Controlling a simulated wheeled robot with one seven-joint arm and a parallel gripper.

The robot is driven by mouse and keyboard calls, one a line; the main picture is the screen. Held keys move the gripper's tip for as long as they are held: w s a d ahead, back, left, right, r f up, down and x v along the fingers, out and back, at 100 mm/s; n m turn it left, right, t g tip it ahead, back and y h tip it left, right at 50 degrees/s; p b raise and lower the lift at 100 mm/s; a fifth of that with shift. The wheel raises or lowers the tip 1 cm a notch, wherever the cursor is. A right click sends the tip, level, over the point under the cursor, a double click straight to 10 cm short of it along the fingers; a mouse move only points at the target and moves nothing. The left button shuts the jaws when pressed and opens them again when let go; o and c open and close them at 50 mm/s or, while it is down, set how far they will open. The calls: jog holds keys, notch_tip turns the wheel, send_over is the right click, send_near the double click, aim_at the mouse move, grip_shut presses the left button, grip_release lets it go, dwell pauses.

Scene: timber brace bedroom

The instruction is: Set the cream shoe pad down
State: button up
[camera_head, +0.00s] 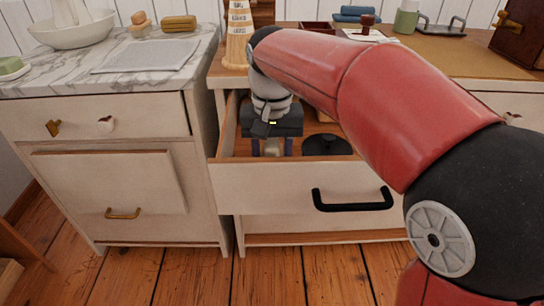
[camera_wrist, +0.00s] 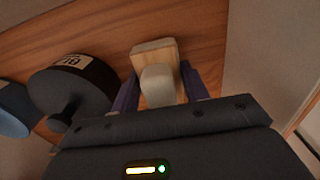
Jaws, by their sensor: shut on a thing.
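The cream shoe pad (camera_wrist: 158,85) is a small cream block with a wooden part at its far end, between my gripper's fingers in the wrist view. It also shows small in the head view (camera_head: 273,148), low inside the open drawer (camera_head: 300,185). My gripper (camera_wrist: 158,90) is shut on it, with a purple finger at each side. In the head view my gripper (camera_head: 272,148) reaches down into the drawer's left part. The wooden drawer floor (camera_wrist: 205,40) lies close beneath the pad; I cannot tell whether they touch.
A black round object (camera_wrist: 72,92) with a label and knob stands left of the pad; it is also in the drawer in the head view (camera_head: 327,145). A blue object (camera_wrist: 12,110) is farther left. The drawer walls are close around my gripper.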

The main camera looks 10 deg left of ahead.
aim_at(272, 143)
jog(key=shift+f, duration=0.25)
jog(key=shift+f, duration=0.1)
jog(key=o, duration=1)
jog(key=shift+o, duration=0.2)
notch_tip(272, 143, up, 12)
jog(key=p, duration=0.2)
jog(key=shift+p, duration=0.4)
